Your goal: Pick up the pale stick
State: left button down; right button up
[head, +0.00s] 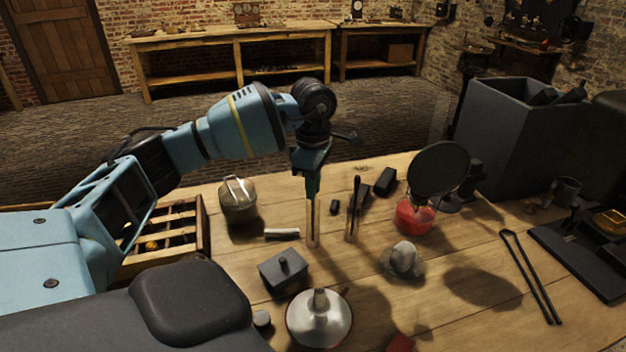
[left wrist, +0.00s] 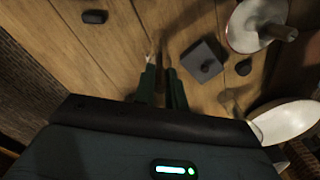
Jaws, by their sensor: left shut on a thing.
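My left gripper (head: 313,185) points straight down over the middle of the table. It is shut on the pale stick (head: 313,222), a slim, light tan, upright piece below the fingertips. The stick's lower end is close to the table top; I cannot tell if it touches. In the left wrist view, the fingers (left wrist: 162,88) are close together, with the pale tip of the stick (left wrist: 154,45) beyond them. The fingers hide its upper part. My right gripper is not in view.
A slim holder with a dark rod (head: 353,222) stands close on the right. A lidded metal pot (head: 238,197) is at left.

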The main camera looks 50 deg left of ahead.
pick_arm(q)
jog(key=shift+r, duration=0.1)
